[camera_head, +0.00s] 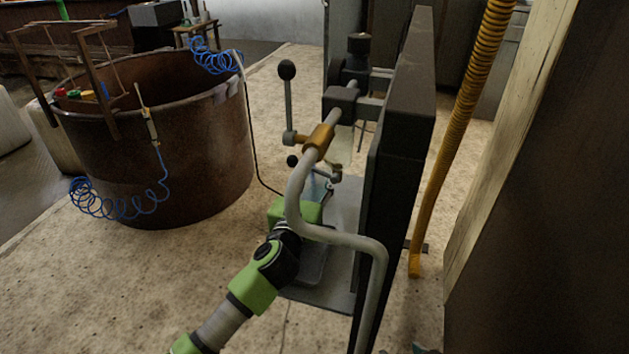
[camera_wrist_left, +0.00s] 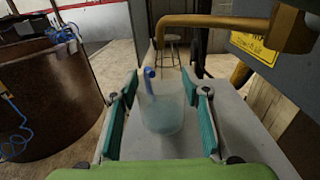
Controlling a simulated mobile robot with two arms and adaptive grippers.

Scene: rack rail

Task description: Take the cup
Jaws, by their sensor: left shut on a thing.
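The cup (camera_wrist_left: 162,112) is a clear, bluish see-through vessel. In the left wrist view it stands between the teal finger pads of my left gripper (camera_wrist_left: 160,84), with a blue piece (camera_wrist_left: 149,73) at its top. The left gripper is shut on the cup, one pad on each side. In the head view the green body of my left gripper (camera_head: 318,190) is partly hidden behind a bent grey pipe (camera_head: 300,185), and I cannot clearly make out the cup there. My right gripper is not in view.
A grey shelf (camera_wrist_left: 240,130) lies below the cup. A dark upright panel (camera_head: 405,120) stands close at the right of the left gripper. A lever with a black knob (camera_head: 287,70) rises nearby. A rusty round tub (camera_head: 190,150) with blue coiled hose stands left. Open floor lies between.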

